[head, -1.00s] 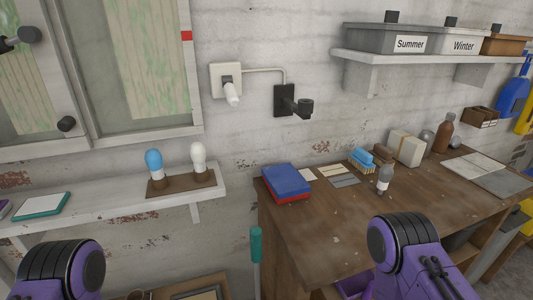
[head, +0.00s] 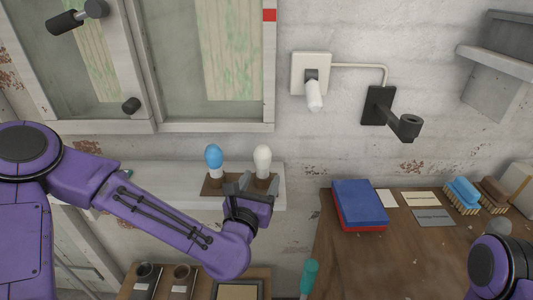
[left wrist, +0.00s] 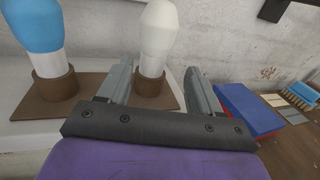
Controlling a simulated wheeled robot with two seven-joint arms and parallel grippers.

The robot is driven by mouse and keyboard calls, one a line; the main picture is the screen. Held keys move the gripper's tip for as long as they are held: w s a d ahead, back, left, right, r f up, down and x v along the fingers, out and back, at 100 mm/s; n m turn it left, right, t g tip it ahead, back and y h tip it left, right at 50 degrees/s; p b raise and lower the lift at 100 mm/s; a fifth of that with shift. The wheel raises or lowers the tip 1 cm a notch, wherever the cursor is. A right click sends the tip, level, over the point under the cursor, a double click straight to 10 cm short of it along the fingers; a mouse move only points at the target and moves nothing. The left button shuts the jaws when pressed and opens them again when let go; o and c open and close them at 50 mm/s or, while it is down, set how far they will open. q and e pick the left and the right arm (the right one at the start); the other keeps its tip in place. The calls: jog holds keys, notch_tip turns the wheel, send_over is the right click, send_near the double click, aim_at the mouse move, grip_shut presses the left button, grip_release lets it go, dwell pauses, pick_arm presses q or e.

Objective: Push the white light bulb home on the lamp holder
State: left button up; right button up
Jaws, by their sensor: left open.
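The white light bulb (head: 263,157) stands upright in a brown stand (head: 213,188) on the shelf, next to a blue bulb (head: 214,157). It also shows in the left wrist view (left wrist: 158,35). My left gripper (head: 259,184) is open at the white bulb's stand, its fingers apart on either side of the bulb's lower part in the left wrist view. I cannot tell whether they touch it. The black lamp holder (head: 409,126), an arm ending in an empty-looking cup, is fixed to the wall on the right. My right gripper is out of view.
A cabinet hangs above the shelf (head: 277,197). The workbench on the right bears blue and red books (head: 359,203) and brushes (head: 463,195). The wall between shelf and holder is clear.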

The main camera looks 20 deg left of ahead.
aim_at(261, 171)
pick_arm(q)
jog(key=shift+w, duration=1.05)
jog(key=shift+w+p, duration=0.35)
jog(key=shift+w+a+r+p, duration=0.1)
jog(key=shift+w+a+p, duration=0.15)
jog(key=shift+w+p, duration=0.25)
jog(key=shift+w+a+r+p, duration=0.1)
jog(key=shift+w+a+p, duration=0.1)
jog(key=shift+w+p, duration=0.25)
jog(key=w, duration=0.2)
jog(key=shift+w+a+f+p, duration=0.1)
jog(key=shift+w+f+p, duration=0.3)
jog(key=shift+w+f, duration=0.15)
jog(key=shift+w, duration=0.1)
jog(key=shift+s, duration=0.1)
jog(key=shift+s, duration=0.1)
jog(key=c, duration=1)
jog(key=shift+c, duration=0.3)
